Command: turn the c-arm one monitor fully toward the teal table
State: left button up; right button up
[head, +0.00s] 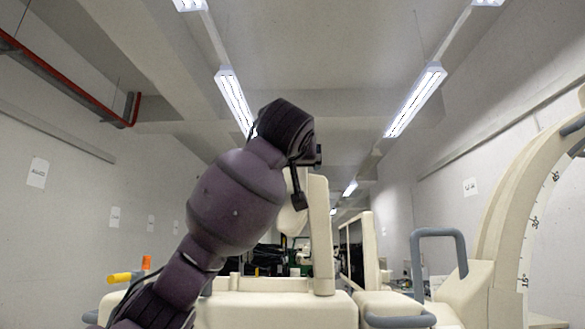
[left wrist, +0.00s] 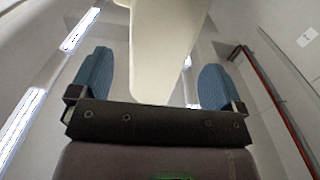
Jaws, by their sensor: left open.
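A cream upright panel (head: 319,240), seen nearly edge-on, stands on a cream cart (head: 270,309) in the head view; it looks like a c-arm monitor. A second cream panel (head: 370,255) stands to its right. I cannot tell for certain which is monitor one. My left gripper (left wrist: 155,78) is open, its two blue fingers apart. A cream part (left wrist: 165,45), probably of the monitor, lies between or just beyond the fingers; contact cannot be told. In the head view my purple arm hides the gripper's fingers and part of the near panel. No teal table or right gripper shows.
A large cream C-shaped arm (head: 500,225) with a degree scale rises at the right. A grey handle (head: 438,235) stands beside it, and a grey rail (head: 400,321) fronts the cart. Orange and yellow knobs (head: 120,278) show at left. Dark equipment stands behind.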

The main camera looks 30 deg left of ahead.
pick_arm(q)
jog(key=p+x, duration=0.1)
jog(key=x, duration=0.5)
jog(key=shift+w+a, duration=0.2)
jog(key=shift+w, duration=0.1)
jog(key=c, duration=1.3)
